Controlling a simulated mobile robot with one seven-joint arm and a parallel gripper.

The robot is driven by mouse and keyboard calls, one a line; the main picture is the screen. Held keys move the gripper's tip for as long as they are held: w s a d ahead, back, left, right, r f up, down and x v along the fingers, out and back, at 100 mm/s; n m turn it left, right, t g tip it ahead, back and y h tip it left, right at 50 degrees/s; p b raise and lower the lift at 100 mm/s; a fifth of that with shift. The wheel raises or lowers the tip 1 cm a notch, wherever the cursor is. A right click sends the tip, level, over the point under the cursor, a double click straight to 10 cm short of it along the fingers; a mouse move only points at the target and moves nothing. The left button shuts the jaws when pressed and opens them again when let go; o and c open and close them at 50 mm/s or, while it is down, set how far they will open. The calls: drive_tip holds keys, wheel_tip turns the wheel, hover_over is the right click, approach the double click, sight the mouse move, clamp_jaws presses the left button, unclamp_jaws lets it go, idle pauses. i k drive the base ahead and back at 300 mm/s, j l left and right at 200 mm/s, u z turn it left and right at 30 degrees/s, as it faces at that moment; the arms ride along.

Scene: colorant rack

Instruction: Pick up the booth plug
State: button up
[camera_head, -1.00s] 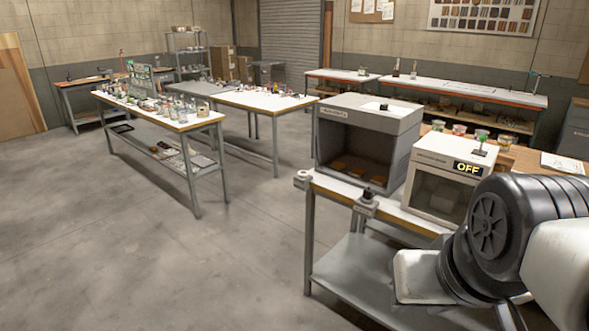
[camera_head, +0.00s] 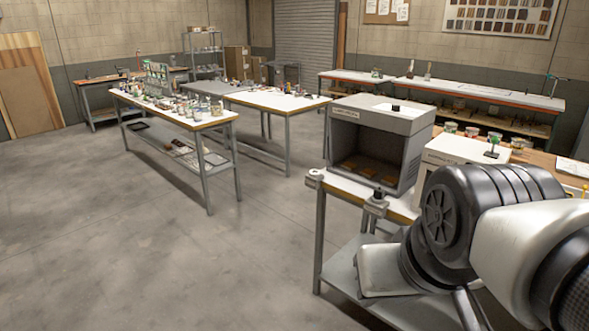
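The viewing booth (camera_head: 376,140), a grey box with an open dark front, stands on the bench at right. A small black piece sits in a grey block (camera_head: 376,207) at the bench's front edge. Another small black piece (camera_head: 395,108) lies on a white patch on the booth's roof. I cannot tell which of these, if either, is the booth plug. My arm crosses the lower right, in front of the bench. My gripper's fingers do not show.
A crowded table (camera_head: 217,119) stands at left, with another table (camera_head: 286,104) behind. The floor (camera_head: 120,260) at left and centre is clear.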

sight(378, 193)
drive_tip(key=i+z, duration=0.15)
drive_tip(key=z, duration=0.2)
drive_tip(key=i+z, duration=0.15)
drive_tip(key=z, duration=0.15)
drive_tip(key=i+j+z, duration=0.15)
drive_tip(key=z, duration=0.2)
drive_tip(key=i+j+z, duration=0.2)
drive_tip(key=i+j, duration=0.2)
drive_tip(key=i+j+z, duration=0.25)
drive_tip(key=j, duration=0.3)
drive_tip(key=i+j, duration=0.6)
drive_tip(key=j, duration=0.2)
drive_tip(key=i+j, duration=0.3)
drive_tip(key=j+z, duration=0.05)
drive_tip(key=j, duration=0.05)
